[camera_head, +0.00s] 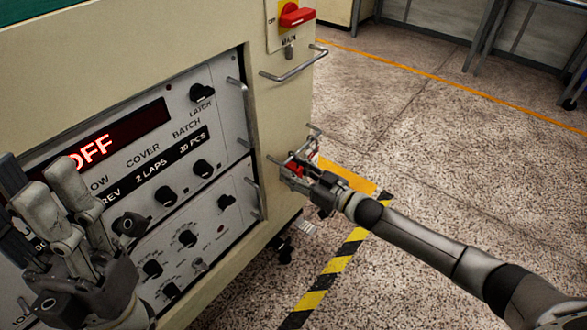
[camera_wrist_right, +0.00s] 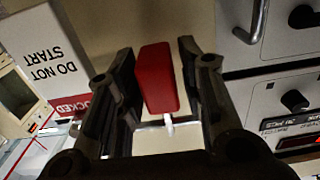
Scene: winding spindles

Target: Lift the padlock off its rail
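The red padlock (camera_wrist_right: 158,80) is between the two fingers of my right gripper (camera_wrist_right: 158,65) in the right wrist view. A narrow gap shows between the padlock and the right-hand finger, so the gripper looks open around it. The padlock's pale shackle (camera_wrist_right: 168,123) is at a thin metal rail (camera_wrist_right: 150,124). In the head view, the padlock (camera_head: 295,168) is partly hidden by my right gripper (camera_head: 300,178) at the cabinet's side. My left gripper (camera_head: 55,205) is in front of the control panel at the lower left, its finger gap unclear.
A white card (camera_wrist_right: 45,60) reading "DO NOT START" is beside the right gripper. The cabinet has a bar handle (camera_head: 295,68) above and a red switch (camera_head: 297,16). Panel handles (camera_head: 253,195) stick out nearby. Open floor (camera_head: 450,150) lies to the right.

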